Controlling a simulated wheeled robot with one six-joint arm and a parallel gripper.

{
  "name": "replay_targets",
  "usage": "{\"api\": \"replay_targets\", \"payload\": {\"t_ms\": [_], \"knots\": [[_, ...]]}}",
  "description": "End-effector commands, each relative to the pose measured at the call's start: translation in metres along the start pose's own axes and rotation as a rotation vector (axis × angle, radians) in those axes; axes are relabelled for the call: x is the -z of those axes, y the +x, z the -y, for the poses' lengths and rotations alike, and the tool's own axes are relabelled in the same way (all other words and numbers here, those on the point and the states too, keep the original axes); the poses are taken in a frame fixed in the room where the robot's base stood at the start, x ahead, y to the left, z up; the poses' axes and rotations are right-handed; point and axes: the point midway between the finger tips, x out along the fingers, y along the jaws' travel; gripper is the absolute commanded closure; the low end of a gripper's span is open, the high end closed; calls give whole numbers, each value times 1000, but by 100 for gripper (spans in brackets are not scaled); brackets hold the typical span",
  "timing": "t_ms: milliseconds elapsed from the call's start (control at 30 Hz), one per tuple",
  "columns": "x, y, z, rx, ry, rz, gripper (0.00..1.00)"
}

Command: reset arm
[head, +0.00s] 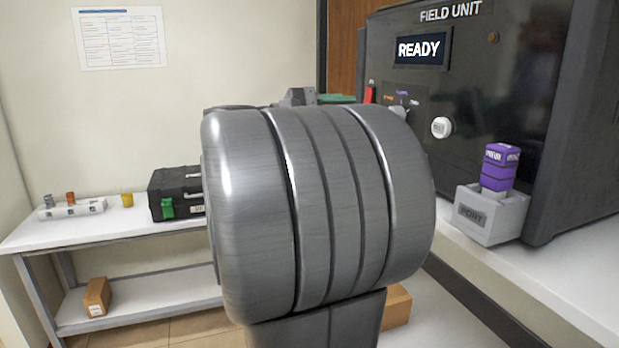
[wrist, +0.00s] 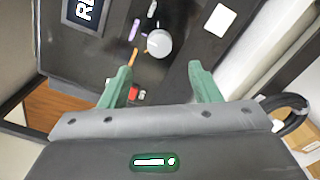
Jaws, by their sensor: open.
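My gripper (wrist: 160,85) shows in the wrist view with its two green fingers spread apart and nothing between them. It faces the dark front panel of the field unit (wrist: 90,55), with a round white knob (wrist: 159,43) beyond the fingertips. In the head view my grey arm fills the middle and hides most of my gripper; a bit of green shows behind its top edge. The field unit (head: 540,100) stands at the right, and its screen (head: 420,49) reads READY.
A purple-capped item (head: 500,167) stands in a grey port block (head: 492,215) on the right counter.

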Motion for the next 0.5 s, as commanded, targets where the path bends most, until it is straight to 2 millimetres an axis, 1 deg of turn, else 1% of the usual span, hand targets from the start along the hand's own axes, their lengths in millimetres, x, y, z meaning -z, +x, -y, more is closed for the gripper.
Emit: {"api": "replay_targets", "payload": {"t_ms": [33,100,400,500], "knots": [[1,-9,0,-2,0,-4,43],[1,-19,0,-2,0,-4,43],[1,-59,0,-1,-1,-4,43],[-1,-42,0,3,0,4,43]]}}
